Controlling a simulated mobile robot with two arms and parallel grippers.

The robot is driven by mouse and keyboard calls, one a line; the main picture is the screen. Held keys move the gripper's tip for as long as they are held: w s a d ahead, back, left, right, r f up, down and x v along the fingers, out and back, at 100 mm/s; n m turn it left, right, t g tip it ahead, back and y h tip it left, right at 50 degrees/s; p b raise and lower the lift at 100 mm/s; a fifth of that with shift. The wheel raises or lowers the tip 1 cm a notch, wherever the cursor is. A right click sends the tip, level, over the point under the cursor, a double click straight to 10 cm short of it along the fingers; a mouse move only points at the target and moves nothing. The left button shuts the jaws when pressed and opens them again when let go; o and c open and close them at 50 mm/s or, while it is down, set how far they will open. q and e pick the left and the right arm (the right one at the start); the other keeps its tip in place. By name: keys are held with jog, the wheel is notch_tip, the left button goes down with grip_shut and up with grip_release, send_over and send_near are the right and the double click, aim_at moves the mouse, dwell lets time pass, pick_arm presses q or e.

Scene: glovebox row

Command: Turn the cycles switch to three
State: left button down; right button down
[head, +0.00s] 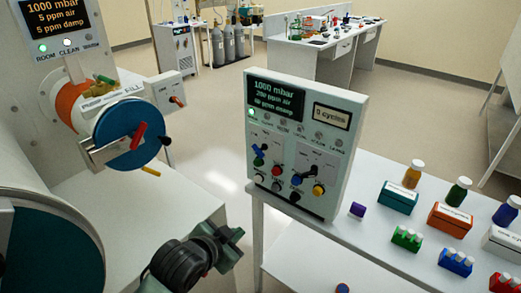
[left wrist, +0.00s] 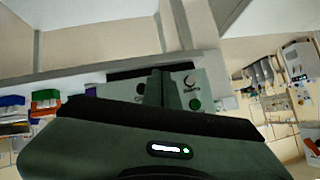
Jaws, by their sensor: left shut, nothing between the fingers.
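The control panel (head: 303,140) stands upright at the near edge of a white bench, with a dark readout and a small display (head: 332,117) reading "0 cycles". Its lower half carries small levers and coloured knobs; their labels are too small to read, so I cannot tell which one is the cycles switch. My left gripper (head: 232,236) is shut and empty, below and left of the panel, apart from it. In the left wrist view the gripper (left wrist: 163,86) hides part of a grey-green surface with a round knob (left wrist: 190,80) and a green button (left wrist: 195,104).
The white bench (head: 385,235) right of the panel holds bottles, boxes and vial racks, with a purple block (head: 357,210) near the panel. A glovebox with a round blue door (head: 125,135) stands at the left. Open floor (head: 205,120) lies between them.

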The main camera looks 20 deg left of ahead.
pick_arm(q)
jog(key=w+r+m+t+h, duration=0.1)
jog(key=w+r+m+t, duration=0.15)
jog(key=w+r, duration=0.4)
jog(key=w+r+m+t+h, duration=0.1)
jog(key=w+r+t, duration=0.25)
jog(key=r, duration=0.55)
jog(key=g+p, duration=0.1)
jog(key=p, duration=0.1)
send_over(260, 156)
jog(key=s+d, duration=0.3)
jog(key=f, duration=0.2)
jog(key=a+f, duration=0.1)
jog(key=w+f+p, duration=0.1)
jog(key=shift+a+f, duration=0.3)
jog(key=shift+a, duration=0.1)
jog(key=shift+a+f, duration=0.3)
jog(key=shift+f, duration=0.1)
jog(key=shift+f, duration=0.15)
